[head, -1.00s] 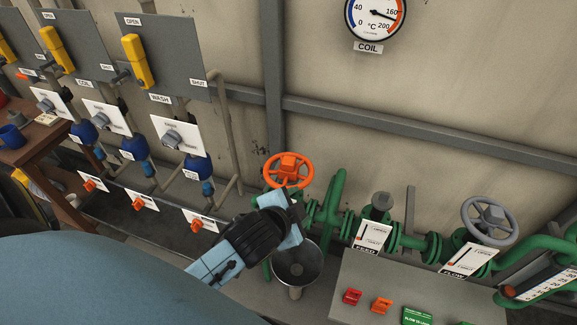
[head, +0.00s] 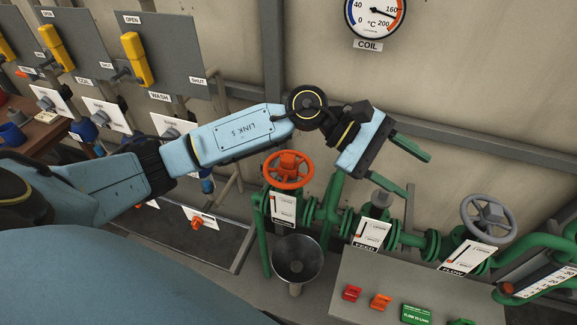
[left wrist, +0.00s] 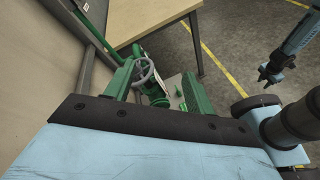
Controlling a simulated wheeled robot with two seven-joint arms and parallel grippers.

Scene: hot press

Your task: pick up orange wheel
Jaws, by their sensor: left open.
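The orange wheel (head: 288,170) is a spoked handwheel with an orange hub, on green pipework in the head view. Its rim is in view below my left forearm. My left gripper (head: 418,180) is open and empty, up and to the right of the orange wheel and apart from it, with its green fingers pointing right. In the left wrist view its fingers (left wrist: 158,70) are spread, with a grey wheel beyond them; the orange wheel is not seen there. My right gripper (left wrist: 266,75) seems to be the dark tip at the upper right; its jaws are too small to judge.
A grey handwheel (head: 489,218) stands at the right on the green pipes. A metal funnel (head: 297,262) is below the orange wheel. A panel (head: 345,285) with coloured tags is at the front. A wooden table (left wrist: 150,20) shows in the wrist view.

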